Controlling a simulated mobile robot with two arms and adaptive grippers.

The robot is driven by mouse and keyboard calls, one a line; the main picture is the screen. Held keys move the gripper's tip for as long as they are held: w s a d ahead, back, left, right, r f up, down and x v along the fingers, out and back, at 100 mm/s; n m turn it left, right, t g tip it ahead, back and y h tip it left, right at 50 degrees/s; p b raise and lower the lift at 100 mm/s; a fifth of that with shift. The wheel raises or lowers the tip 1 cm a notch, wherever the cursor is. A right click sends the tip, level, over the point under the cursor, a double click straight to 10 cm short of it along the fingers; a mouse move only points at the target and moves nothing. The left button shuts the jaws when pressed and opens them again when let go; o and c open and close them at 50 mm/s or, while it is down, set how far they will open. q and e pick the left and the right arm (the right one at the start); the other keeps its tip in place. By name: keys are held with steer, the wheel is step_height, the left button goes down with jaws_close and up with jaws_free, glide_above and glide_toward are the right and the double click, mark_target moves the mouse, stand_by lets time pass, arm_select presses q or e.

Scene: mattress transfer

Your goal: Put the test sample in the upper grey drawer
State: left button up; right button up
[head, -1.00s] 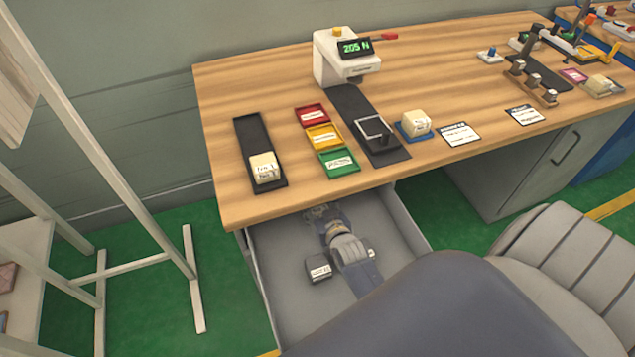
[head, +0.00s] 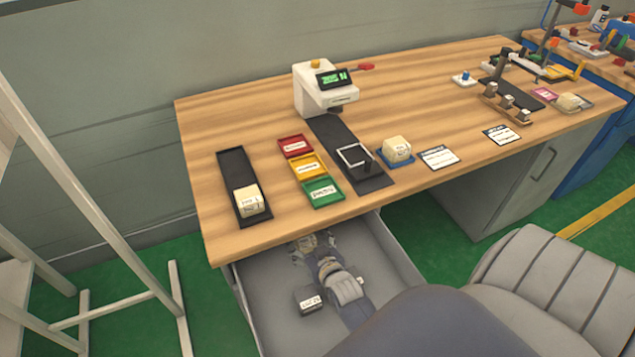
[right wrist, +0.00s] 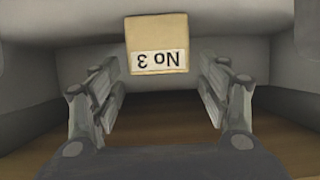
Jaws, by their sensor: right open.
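My right gripper (head: 312,246) reaches into the open grey drawer (head: 268,325) under the desk. In the right wrist view its two fingers (right wrist: 160,92) are apart with nothing between them. A beige sample block (right wrist: 157,42) labelled "No 3" upside down in the picture sits just beyond the fingertips, roughly centred. I cannot make that block out clearly in the head view, where my gripper covers the spot. A dark piece with a white label (head: 308,300) shows beside my wrist; I cannot tell what it is. My left gripper is not in view.
On the desk (head: 230,115) are a black tray with a beige block (head: 249,203), red, yellow and green trays (head: 307,168), a white tester (head: 318,90) and a block on a blue base (head: 396,150).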

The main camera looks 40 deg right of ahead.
steer(key=v, duration=0.8)
steer(key=shift+s+a, duration=0.1)
steer(key=shift+s, duration=0.1)
steer(key=shift+s+r, duration=0.15)
steer(key=shift+s, duration=0.15)
steer(key=shift+r+p, duration=0.1)
steer(key=shift+p, duration=0.2)
